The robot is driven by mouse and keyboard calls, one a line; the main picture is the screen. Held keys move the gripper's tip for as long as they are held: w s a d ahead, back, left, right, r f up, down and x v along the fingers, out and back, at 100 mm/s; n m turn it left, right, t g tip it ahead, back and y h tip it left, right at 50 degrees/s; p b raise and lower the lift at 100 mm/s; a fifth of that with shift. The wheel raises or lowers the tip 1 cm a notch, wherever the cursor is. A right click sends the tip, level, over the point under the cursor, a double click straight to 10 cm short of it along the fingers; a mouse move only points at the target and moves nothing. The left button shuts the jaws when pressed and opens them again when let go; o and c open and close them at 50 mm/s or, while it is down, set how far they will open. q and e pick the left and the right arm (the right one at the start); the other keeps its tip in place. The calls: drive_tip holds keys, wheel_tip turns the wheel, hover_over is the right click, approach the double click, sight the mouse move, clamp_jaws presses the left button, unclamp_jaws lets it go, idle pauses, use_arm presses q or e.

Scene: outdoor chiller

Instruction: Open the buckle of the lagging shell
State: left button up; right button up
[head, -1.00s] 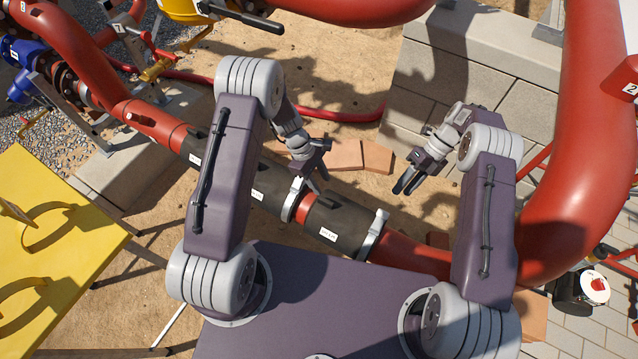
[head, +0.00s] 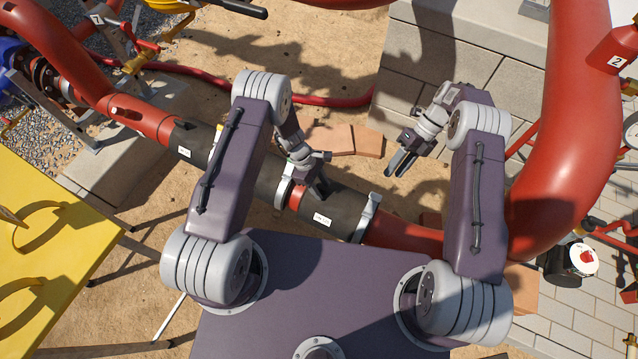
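The lagging shell (head: 345,212) is a black sleeve with a white label around the red pipe, in the middle of the head view. Grey metal bands sit at its left end (head: 283,192) and right end (head: 368,217). The buckle cannot be made out clearly; my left gripper covers part of the shell's upper left. My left gripper (head: 321,187) points down at the shell's left part; I cannot tell whether it touches it, or how wide its fingers are. My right gripper (head: 398,164) is open and empty, above and right of the shell, apart from it.
Another black sleeve (head: 200,142) covers the pipe further left. Orange-red bricks (head: 345,140) lie on the sand behind. A concrete block wall (head: 460,55) and a thick red pipe bend (head: 565,140) stand at the right. A yellow panel (head: 55,235) is at the left.

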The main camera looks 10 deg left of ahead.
sight(377, 194)
use_arm(q)
clamp_jaws()
idle(1.3)
use_arm(e)
drive_tip(key=shift+o, duration=1)
use_arm(q)
drive_tip(key=shift+w+r, duration=0.1)
use_arm(e)
drive_tip(key=s+a+f+n+h, duration=0.1)
drive_tip(key=f+n, duration=0.1)
drive_tip(key=s+a+f+n+t+h, duration=0.1)
drive_tip(key=s+f+n, duration=0.1)
drive_tip(key=f+n, duration=0.1)
drive_tip(key=s+a+f+n+h, duration=0.1)
drive_tip(key=a+f+n, duration=0.1)
drive_tip(key=f+n, duration=0.1)
drive_tip(key=shift+s+t, duration=0.3)
drive_tip(key=shift+s, duration=0.1)
